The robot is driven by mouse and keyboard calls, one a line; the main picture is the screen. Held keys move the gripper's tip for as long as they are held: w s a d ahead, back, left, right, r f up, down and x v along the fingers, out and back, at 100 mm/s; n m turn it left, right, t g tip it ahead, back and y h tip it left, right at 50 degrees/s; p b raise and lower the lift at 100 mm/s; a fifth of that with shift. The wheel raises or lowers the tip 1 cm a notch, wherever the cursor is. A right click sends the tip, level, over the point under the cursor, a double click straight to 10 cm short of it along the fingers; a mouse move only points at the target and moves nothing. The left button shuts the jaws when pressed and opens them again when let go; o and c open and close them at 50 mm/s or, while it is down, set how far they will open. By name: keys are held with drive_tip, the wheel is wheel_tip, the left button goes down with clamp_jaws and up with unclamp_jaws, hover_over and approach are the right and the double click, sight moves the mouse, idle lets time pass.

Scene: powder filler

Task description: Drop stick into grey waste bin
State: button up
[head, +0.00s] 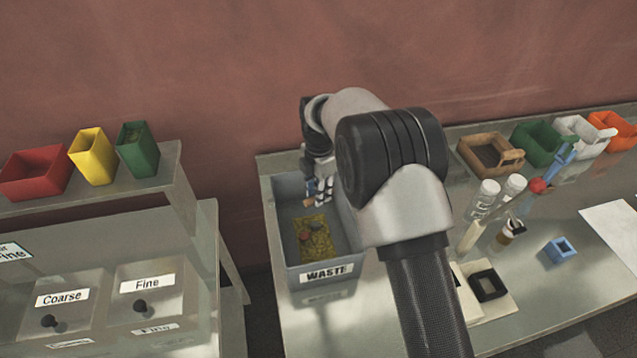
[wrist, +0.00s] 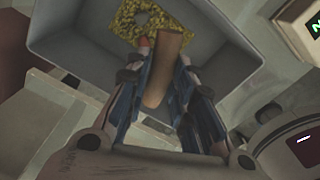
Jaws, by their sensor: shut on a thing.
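The grey waste bin (head: 345,240) stands on the left end of the right-hand table, with a "WASTE" label on its front. Yellow crumbly material (head: 313,243) lies on its floor, with a small reddish thing on it. My gripper (head: 318,192) points down at the back part of the bin, inside its outline. In the wrist view, my gripper (wrist: 163,58) is shut on a brown stick (wrist: 160,85), whose end points towards the bin (wrist: 215,45). In the head view my arm and gripper hide most of the stick.
To the right of my arm are brown, green, white and orange trays, capped vials (head: 480,200), a blue square holder (head: 560,250) and a black square ring (head: 489,285). At left, a shelf holds red, yellow and green bins (head: 138,150) above drawers labelled Coarse and Fine.

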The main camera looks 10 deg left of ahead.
drive_tip(key=shift+a+f, duration=0.15)
drive_tip(key=shift+f, duration=0.3)
wheel_tip(320, 180, down, 5)
drive_tip(key=b, duration=0.3)
drive_tip(key=shift+f, duration=0.1)
drive_tip(key=o, duration=1)
drive_tip(key=shift+c, duration=0.2)
wheel_tip(320, 180, up, 12)
drive_tip(key=shift+r, duration=0.1)
